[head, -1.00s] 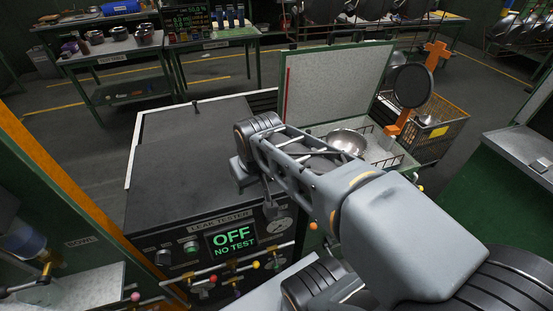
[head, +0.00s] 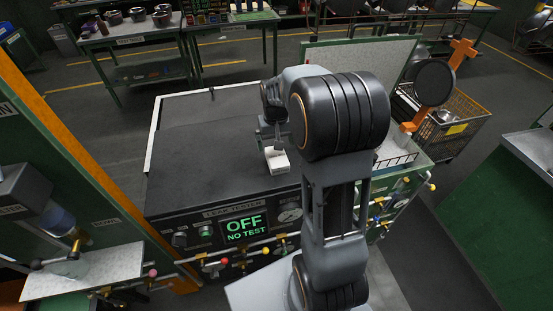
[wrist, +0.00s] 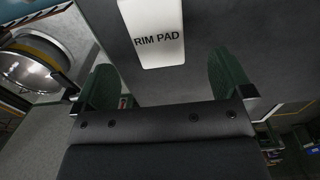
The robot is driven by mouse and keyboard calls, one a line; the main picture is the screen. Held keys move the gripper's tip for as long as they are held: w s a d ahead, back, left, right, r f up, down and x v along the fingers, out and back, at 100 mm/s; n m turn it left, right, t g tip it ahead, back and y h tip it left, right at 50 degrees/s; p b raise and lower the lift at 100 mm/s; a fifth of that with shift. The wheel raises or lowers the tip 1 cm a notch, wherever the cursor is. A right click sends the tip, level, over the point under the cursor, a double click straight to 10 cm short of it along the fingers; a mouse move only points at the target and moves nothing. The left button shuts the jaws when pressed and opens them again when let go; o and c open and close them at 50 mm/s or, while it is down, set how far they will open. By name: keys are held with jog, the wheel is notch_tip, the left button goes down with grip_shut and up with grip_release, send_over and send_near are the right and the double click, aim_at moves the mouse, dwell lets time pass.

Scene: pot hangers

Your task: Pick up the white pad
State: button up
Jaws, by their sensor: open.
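The white pad (wrist: 158,38), lettered "RIM PAD", lies on the dark top of the leak tester in the wrist view. In the head view the white pad (head: 277,159) shows near the tester's right front part, just below my gripper. My gripper (wrist: 165,80) is open, with its two green fingers apart. The pad lies ahead of the gap between them, and nothing is held. In the head view my gripper (head: 268,140) is small and partly merged with the arm, so its fingers are hard to make out.
The leak tester (head: 190,140) has a broad bare top left of the pad; its display reads "OFF NO TEST". A metal bowl (wrist: 40,70) sits in the area to the right of the tester.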

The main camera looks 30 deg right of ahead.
aim_at(277, 155)
jog(key=shift+s+d+f+p, duration=0.1)
jog(key=shift+f+p, duration=0.3)
jog(key=shift+f, duration=1.4)
jog(key=shift+d+f+p, duration=0.1)
jog(key=shift+f+p, duration=0.3)
jog(key=shift+f, duration=1.35)
jog(key=c, duration=1)
jog(key=shift+r, duration=0.1)
jog(key=shift+r, duration=0.5)
notch_tip(277, 155, up, 2)
jog(key=shift+r, duration=0.1)
jog(key=s+r, duration=0.1)
jog(key=s+r+b, duration=0.1)
jog(key=s+r, duration=0.1)
jog(key=s+d+r, duration=0.1)
jog(key=r, duration=0.1)
jog(key=shift+s+b, duration=0.15)
jog(key=shift+b, duration=0.25)
jog(key=s+d+r+b, duration=0.2)
jog(key=s+r, duration=0.2)
jog(key=s, duration=0.5)
jog(key=shift+s+r, duration=0.25)
jog(key=shift+r, duration=0.1)
